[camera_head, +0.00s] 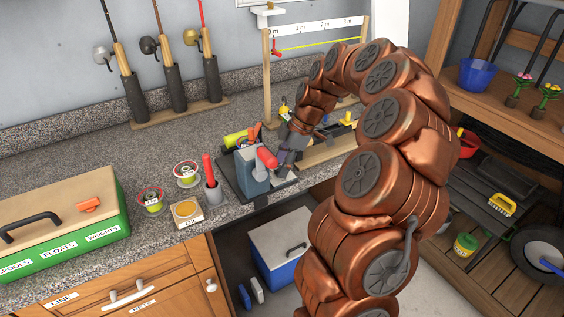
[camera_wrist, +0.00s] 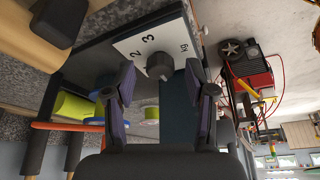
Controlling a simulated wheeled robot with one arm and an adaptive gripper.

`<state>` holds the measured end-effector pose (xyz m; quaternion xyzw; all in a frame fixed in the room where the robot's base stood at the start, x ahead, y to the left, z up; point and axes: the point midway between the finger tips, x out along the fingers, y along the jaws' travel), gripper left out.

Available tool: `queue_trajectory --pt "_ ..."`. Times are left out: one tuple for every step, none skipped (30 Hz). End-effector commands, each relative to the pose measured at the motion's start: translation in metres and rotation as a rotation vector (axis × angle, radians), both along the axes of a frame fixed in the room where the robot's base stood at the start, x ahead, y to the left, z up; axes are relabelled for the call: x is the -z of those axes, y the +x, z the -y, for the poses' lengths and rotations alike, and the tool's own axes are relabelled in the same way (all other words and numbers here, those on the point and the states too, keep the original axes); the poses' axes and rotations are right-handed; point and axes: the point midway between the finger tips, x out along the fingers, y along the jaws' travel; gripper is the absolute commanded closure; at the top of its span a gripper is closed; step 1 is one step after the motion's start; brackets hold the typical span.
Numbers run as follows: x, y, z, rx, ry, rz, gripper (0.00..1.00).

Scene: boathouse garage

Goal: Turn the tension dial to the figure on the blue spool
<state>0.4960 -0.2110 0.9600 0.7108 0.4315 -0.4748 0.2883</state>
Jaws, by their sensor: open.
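The tension dial is a grey knob (camera_wrist: 158,67) on a white scale plate (camera_wrist: 130,48) marked 2, 3 and kg in the wrist view. The knob's pointing direction is unclear. My gripper (camera_wrist: 164,88) is open, its two dark fingers on either side of the knob's near side; contact cannot be told. In the head view my gripper (camera_head: 289,156) is at the right side of the blue-grey winding device (camera_head: 252,172), and the dial is hidden. I cannot clearly identify a blue spool or read a figure on one.
A red-handled tool stands in a grey holder (camera_head: 212,190) beside the device. A green box (camera_head: 70,235) stands at the left, fishing rods (camera_head: 165,85) at the back. A measuring frame (camera_head: 267,85) stands behind my arm. Shelves (camera_head: 478,95) are at the right.

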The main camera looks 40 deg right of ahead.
Motion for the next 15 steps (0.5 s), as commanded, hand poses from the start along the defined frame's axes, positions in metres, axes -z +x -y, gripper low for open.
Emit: queue_trajectory --pt "0.0015 -0.0001 -0.0011 -0.001 0.001 -0.002 0.45" --pt "0.0021 0.0000 -0.0015 -0.002 0.001 -0.001 0.45" --pt "0.0027 0.0001 -0.0018 -0.002 0.001 -0.001 0.45" --pt "0.0029 0.0001 -0.0019 -0.002 0.001 -0.001 0.45" --pt "0.0031 0.0002 -0.0020 -0.002 0.001 -0.001 0.45" --pt "0.0032 0.0003 -0.0021 -0.002 0.001 -0.001 0.45" --pt "0.0032 0.0004 -0.0020 -0.002 0.001 -0.001 0.45" --pt "0.0030 0.0005 -0.0020 -0.001 0.000 0.000 0.45" --pt "0.0030 0.0005 -0.0020 -0.001 0.000 0.000 0.45" --pt "0.0029 0.0005 -0.0021 -0.002 0.000 0.000 0.45" --pt "0.0028 0.0005 -0.0020 -0.002 0.000 0.000 0.47" --pt "0.0029 0.0005 -0.0021 -0.002 0.000 0.000 0.51" --pt "0.0028 0.0006 -0.0020 -0.002 0.000 0.000 0.54" --pt "0.0028 0.0006 -0.0021 -0.002 0.000 0.000 0.57" --pt "0.0028 0.0005 -0.0021 -0.002 0.000 0.000 0.61"
